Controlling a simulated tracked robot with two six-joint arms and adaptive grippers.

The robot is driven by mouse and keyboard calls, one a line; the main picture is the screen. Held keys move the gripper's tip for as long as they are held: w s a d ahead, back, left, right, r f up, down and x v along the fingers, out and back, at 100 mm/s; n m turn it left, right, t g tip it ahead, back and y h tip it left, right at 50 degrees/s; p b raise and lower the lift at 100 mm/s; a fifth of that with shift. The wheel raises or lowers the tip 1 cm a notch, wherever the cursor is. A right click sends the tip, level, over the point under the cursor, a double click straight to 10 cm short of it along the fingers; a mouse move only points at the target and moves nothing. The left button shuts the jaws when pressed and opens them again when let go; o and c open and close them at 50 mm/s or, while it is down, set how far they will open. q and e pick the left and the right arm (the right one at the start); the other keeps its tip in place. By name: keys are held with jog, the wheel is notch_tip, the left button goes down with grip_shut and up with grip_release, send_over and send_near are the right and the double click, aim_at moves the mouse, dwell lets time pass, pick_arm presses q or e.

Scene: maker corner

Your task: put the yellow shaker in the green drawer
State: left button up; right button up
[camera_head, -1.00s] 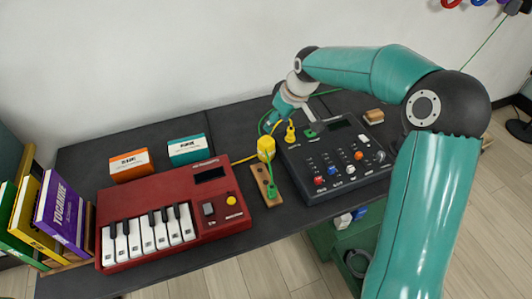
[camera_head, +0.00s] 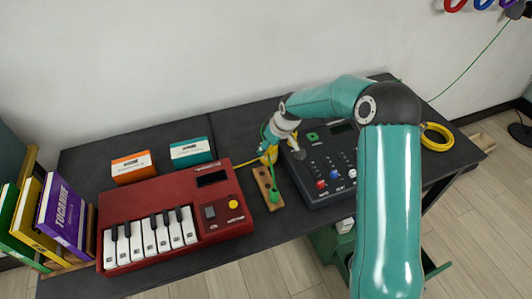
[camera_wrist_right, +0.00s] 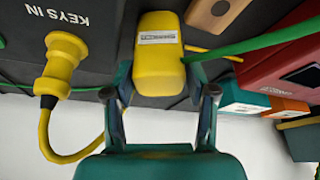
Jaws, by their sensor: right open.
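The yellow shaker (camera_head: 270,156) stands on the dark table between the red keyboard and the black mixer, at the far end of a wooden block. In the right wrist view it shows as a yellow body with a white label (camera_wrist_right: 160,52). My right gripper (camera_head: 267,146) is open, with its fingers (camera_wrist_right: 161,82) on either side of the shaker's near end; I cannot tell whether they touch it. The green drawer (camera_head: 324,243) is pulled out below the table's front edge, largely hidden behind my right arm. My left gripper is not in view.
The red keyboard (camera_head: 165,219) lies left, the black mixer (camera_head: 318,172) right. The wooden block (camera_head: 264,183) holds a green plug (camera_head: 274,196). In the wrist view, a yellow plug (camera_wrist_right: 62,62) and its cable sit close to the left finger. A yellow cable coil (camera_head: 437,137) lies at right.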

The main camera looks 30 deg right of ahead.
jog(key=x, duration=0.4)
jog(key=shift+f+p, duration=0.2)
jog(key=shift+p, duration=0.2)
jog(key=c, duration=1)
jog(key=shift+d+r, duration=0.1)
